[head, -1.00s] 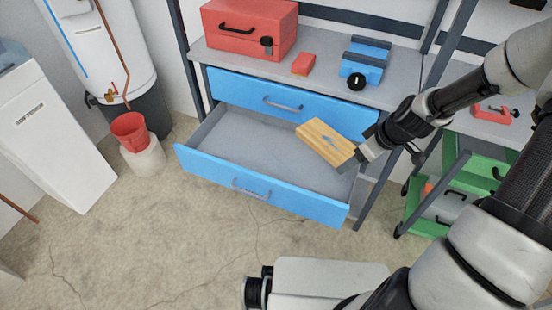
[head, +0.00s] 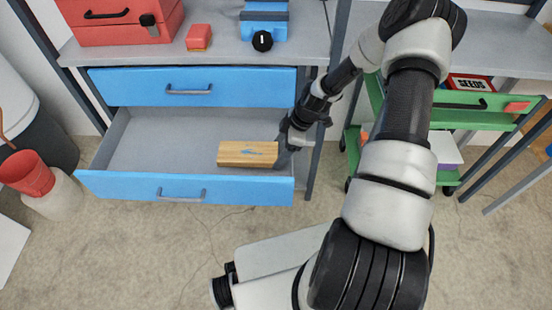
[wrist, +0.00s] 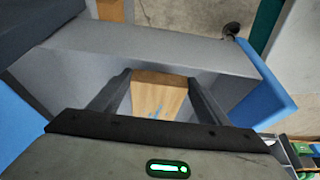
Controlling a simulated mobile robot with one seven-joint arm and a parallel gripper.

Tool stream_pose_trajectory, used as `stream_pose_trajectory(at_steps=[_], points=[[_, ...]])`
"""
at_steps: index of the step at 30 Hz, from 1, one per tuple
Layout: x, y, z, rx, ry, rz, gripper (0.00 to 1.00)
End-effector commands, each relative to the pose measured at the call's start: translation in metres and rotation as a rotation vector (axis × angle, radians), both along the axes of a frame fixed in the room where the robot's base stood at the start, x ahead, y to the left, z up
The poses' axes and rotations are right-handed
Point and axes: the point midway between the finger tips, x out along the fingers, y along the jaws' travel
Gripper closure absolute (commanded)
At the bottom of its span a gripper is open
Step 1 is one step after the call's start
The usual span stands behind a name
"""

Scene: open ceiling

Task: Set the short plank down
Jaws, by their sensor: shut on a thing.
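The short plank (head: 240,153) is a light wooden board with a blue mark on its face. In the head view it shows over the right part of the open blue drawer (head: 150,188). My gripper (head: 283,155) is shut on the plank's right end. In the wrist view the plank (wrist: 160,98) lies between the two dark fingers, with the grey drawer interior (wrist: 150,48) beyond it. I cannot tell whether the plank touches the drawer floor. The part of the plank nearest my palm is hidden in the wrist view.
A closed blue drawer (head: 190,88) is above the open one. A red toolbox (head: 115,22), a red block (head: 199,37) and a blue item (head: 264,20) stand on the bench top. A green cart (head: 455,118) is at the right. The open drawer's left part is clear.

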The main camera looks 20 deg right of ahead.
Motion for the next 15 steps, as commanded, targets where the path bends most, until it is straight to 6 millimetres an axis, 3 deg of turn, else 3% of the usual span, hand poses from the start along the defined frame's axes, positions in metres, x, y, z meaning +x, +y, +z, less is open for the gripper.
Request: stream_pose_trajectory(at_steps=[10, 15], points=[[0.000, 0.001, -0.039, 0.000, 0.000, 0.000, 0.60], [0.000, 0.000, -0.041, 0.000, -0.001, 0.000, 0.60]])
